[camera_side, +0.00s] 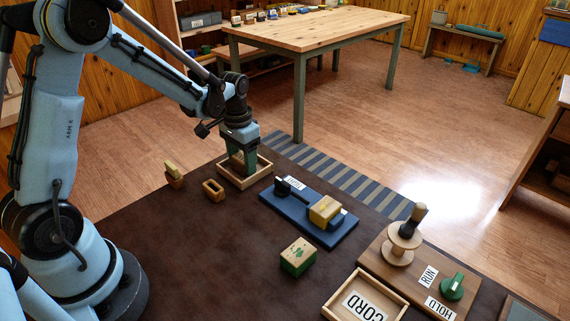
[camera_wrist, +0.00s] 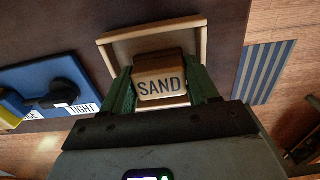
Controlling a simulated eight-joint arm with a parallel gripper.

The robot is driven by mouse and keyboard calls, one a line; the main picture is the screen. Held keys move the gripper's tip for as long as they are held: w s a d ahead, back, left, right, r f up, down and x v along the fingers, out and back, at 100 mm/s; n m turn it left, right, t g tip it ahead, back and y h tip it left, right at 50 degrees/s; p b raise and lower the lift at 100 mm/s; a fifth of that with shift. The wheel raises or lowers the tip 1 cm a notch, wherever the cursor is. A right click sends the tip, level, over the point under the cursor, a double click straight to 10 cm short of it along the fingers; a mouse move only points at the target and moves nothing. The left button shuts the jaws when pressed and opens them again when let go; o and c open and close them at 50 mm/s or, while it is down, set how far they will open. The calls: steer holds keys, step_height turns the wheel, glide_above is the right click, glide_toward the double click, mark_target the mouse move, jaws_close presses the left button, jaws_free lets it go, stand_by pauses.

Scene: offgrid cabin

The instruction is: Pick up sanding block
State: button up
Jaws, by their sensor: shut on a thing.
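The sanding block, a brown wooden block with a pale face lettered SAND (camera_wrist: 160,86), sits between my green fingers in the wrist view. My gripper (camera_side: 242,160) points down over a shallow wooden tray (camera_side: 262,176) in the side view and is shut on the block. The tray's rim also shows behind the block in the wrist view (camera_wrist: 204,45). In the side view the fingers hide most of the block, and I cannot tell whether it touches the tray floor.
A blue board (camera_side: 335,237) with a black clamp and yellow block lies right of the tray. Small wooden pieces (camera_side: 213,190) stand to its left. A green-marked block (camera_side: 298,256), a CORD tray (camera_side: 345,302) and a spool board (camera_side: 385,262) lie nearer. The dark mat's left front is clear.

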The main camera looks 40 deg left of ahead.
mark_target(242, 157)
steer(key=shift+r, duration=0.15)
steer(key=shift+r, duration=0.3)
step_height(242, 157, up, 4)
steer(key=shift+f, duration=0.25)
steer(key=s+d+r, duration=0.3)
steer(key=d+r, duration=0.3)
steer(key=d, duration=0.5)
steer(key=shift+s+r, duration=0.2)
steer(key=shift+r, duration=0.1)
